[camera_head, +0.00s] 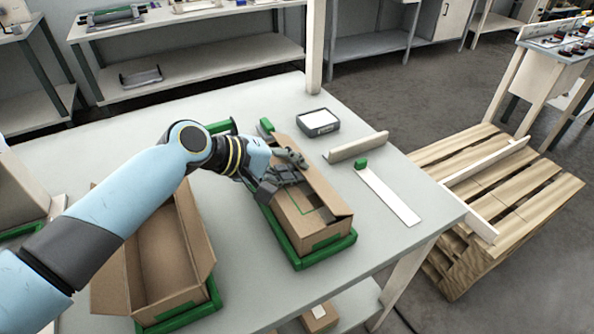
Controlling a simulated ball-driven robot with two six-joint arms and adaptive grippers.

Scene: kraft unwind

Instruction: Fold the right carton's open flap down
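The right carton (318,238) is brown cardboard and sits in a green-edged holder (326,250) on the grey table. A long flap (328,192) stands up along its right side. A brown panel with a thin green line shows across its near top. My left gripper (290,174) is over the far half of this carton, its two grey fingers apart, with nothing seen between them. One finger is close to the raised flap; I cannot tell whether they touch. The gripper hides the carton's far left part. My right gripper is not in view.
The left carton (165,262) stands open with its flaps up, partly behind my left arm. A black-and-white device (318,122), a beige bar (357,146) and a white strip with a green block (388,195) lie right of the right carton. A wooden post rises at the table's far edge.

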